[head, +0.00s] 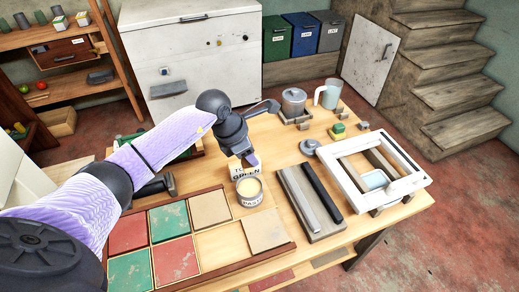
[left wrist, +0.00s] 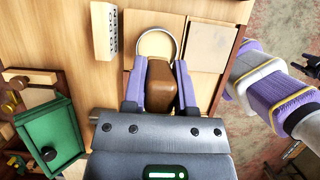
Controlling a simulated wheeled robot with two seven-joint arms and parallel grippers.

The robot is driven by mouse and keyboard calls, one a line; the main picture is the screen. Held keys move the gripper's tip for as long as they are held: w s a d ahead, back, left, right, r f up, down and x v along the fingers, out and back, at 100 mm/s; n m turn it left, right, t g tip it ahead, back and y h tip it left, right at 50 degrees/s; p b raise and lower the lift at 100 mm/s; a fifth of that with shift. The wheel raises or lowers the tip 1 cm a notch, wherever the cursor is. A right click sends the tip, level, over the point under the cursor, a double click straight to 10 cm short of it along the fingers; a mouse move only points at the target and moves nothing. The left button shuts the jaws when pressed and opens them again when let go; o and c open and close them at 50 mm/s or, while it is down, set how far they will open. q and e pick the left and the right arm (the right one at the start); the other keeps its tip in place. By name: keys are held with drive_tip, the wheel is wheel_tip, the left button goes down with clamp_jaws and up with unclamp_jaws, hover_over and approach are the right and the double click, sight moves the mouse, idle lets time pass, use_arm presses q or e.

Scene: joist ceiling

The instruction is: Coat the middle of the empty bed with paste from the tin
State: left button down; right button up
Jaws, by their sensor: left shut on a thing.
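The paste tin (head: 250,192), open with pale cream paste inside, stands by the tile tray (head: 203,270). Its round rim also shows in the left wrist view (left wrist: 157,36). The bare wooden square in the tray's front row, between a red tile and a tan tile, is the empty bed (head: 219,245). My left gripper (head: 253,160) is just above and behind the tin. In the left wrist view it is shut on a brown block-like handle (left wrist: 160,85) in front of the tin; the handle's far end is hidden.
A "TO DO GREEN" sign (head: 241,171) stands right behind the tin. A board with two bars (head: 310,205) and a white frame (head: 342,178) lie to the right.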

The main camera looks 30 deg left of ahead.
sight(251, 170)
use_arm(q)
drive_tip(key=shift+s+d+r, duration=0.1)
drive_tip(key=shift+d+r, duration=0.05)
drive_tip(key=shift+d, duration=0.3)
drive_tip(key=shift+f+b, duration=0.35)
drive_tip(key=shift+f, duration=0.05)
drive_tip(key=f+b, duration=0.2)
drive_tip(key=f, duration=0.1)
drive_tip(key=f+b, duration=0.1)
drive_tip(key=shift+a+f+b, duration=0.3)
drive_tip(key=shift+f, duration=0.1)
drive_tip(key=shift+a+f+b, duration=0.1)
drive_tip(key=shift+f+b, duration=0.3)
drive_tip(key=shift+f, duration=0.1)
drive_tip(key=shift+r, duration=0.15)
use_arm(e)
wheel_tip(251, 170, down, 4)
drive_tip(key=shift+s+f, duration=0.1)
use_arm(q)
drive_tip(key=shift+f+b, duration=0.4)
drive_tip(key=shift+f, duration=0.25)
use_arm(e)
drive_tip(key=shift+s+f, duration=0.15)
drive_tip(key=shift+f, duration=0.35)
